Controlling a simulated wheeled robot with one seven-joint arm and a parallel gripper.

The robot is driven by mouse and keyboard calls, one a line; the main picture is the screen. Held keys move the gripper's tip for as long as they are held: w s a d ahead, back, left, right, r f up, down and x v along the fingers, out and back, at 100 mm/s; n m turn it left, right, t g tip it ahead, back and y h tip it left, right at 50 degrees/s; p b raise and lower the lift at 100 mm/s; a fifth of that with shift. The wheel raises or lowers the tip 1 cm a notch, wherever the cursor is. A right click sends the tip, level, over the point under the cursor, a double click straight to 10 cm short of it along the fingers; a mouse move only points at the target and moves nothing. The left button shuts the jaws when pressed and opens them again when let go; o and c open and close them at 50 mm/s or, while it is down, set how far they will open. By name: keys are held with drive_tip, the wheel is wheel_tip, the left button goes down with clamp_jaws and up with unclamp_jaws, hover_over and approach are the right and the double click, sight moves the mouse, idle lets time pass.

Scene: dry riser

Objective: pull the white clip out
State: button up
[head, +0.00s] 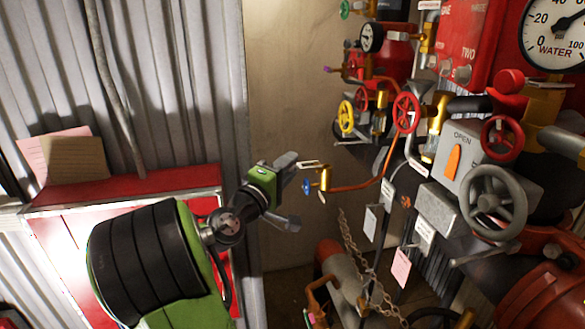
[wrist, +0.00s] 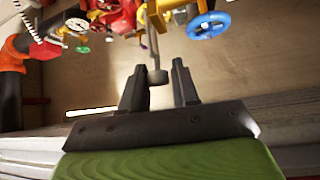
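A pale clip (head: 309,164), narrow and loop-like, sticks out to the left from a small brass valve (head: 325,178) in the head view. My gripper (head: 294,167) is just left of it. In the wrist view, my gripper (wrist: 160,80) is open, with its two dark fingers apart. A grey stem with a rounded end (wrist: 157,76) reaches between the fingertips, nearer the left finger. It appears to be the clip's end, but its colour is dark there. I cannot tell whether it touches a finger.
A blue handwheel (wrist: 209,25) is beyond the right finger. A copper pipe (head: 358,187) runs right from the brass valve. Red handwheels (head: 406,112), a yellow handwheel (head: 346,117) and hanging chains (head: 352,245) crowd the right. A plain beige wall (head: 285,80) is behind.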

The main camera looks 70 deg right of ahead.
drive_tip(key=shift+w+a, duration=0.15)
drive_tip(key=v, duration=1.5)
drive_tip(key=shift+w+a+b, duration=0.15)
drive_tip(key=shift+a+b, duration=0.2)
drive_tip(key=shift+b, duration=0.1)
drive_tip(key=shift+f, duration=0.1)
